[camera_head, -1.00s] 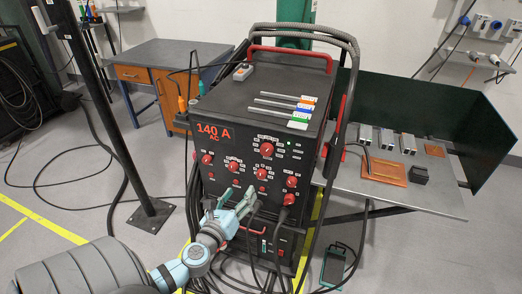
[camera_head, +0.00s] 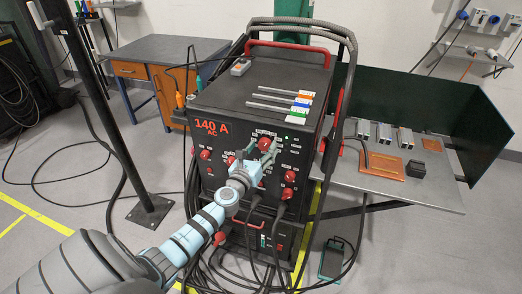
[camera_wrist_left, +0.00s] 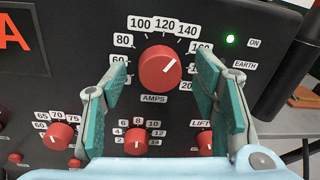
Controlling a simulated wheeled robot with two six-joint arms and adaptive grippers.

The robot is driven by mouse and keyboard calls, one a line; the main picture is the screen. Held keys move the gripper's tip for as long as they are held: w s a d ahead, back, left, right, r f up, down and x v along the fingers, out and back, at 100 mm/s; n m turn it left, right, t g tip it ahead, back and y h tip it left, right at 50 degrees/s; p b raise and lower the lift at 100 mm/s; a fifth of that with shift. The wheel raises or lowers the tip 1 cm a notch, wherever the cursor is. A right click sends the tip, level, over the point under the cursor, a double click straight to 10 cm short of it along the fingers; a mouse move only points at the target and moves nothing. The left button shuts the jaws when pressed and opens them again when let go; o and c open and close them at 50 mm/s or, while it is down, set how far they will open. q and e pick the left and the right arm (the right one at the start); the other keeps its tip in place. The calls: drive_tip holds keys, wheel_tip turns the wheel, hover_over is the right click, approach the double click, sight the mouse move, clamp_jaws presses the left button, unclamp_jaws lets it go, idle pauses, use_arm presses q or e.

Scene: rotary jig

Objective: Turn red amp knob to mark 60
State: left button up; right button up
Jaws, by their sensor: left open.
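The red amp knob (camera_wrist_left: 160,67) sits on the welder's dark front panel and also shows in the head view (camera_head: 265,144). In the head view my left gripper (camera_head: 257,158) is at the upper front panel. My right gripper is not in view.
Smaller red knobs (camera_wrist_left: 136,140) lie below the amp knob. A green lamp (camera_wrist_left: 230,40) glows at upper right. Cables (camera_head: 280,220) hang from the panel's lower part. A metal table (camera_head: 440,190) with parts stands right of the welder (camera_head: 225,100).

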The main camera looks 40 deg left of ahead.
use_arm(q)
drive_tip(key=c, duration=1.2)
